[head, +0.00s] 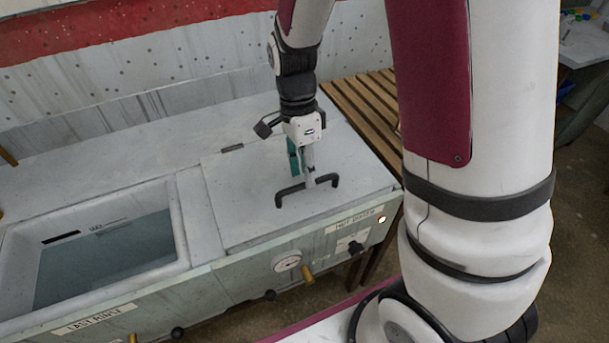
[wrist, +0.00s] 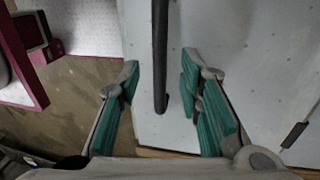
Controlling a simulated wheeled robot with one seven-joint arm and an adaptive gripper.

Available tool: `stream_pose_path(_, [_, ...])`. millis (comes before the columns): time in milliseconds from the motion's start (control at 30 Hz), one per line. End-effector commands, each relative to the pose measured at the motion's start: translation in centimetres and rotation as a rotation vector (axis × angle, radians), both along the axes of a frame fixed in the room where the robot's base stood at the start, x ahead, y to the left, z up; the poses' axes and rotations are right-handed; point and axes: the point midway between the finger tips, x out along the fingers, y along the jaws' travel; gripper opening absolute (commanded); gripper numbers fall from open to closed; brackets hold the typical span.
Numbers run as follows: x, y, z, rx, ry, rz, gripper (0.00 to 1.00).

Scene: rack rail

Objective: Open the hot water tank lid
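The hot water tank lid (head: 240,205) is a flat, pale, speckled panel on the right part of the tank unit, and it lies shut. Its dark bar handle (head: 306,187) stands near the lid's front edge. My gripper (head: 309,178) is above the lid at the handle, pointing down. In the wrist view my gripper (wrist: 162,88) is open, with green-padded fingers on either side of the handle (wrist: 160,60). Clear gaps show between the pads and the bar. The lid also shows in the wrist view (wrist: 250,60). The exact height of the fingertips above the lid is hard to tell.
An open basin (head: 110,250) with water, labelled last rinse, is left of the lid. A slatted wooden rack (head: 365,105) adjoins on the right. A wall stands behind.

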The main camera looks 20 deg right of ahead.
Motion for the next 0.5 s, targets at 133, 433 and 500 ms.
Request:
stream_pose_path(133, [-0.3, 0.0, -1.5, 0.000, 0.001, 0.000, 0.33])
stream_pose_path(433, [-0.4, 0.0, -2.0, 0.000, -0.001, 0.001, 0.33])
stream_pose_path(500, [-0.4, 0.0, -2.0, 0.000, -0.001, 0.001, 0.33])
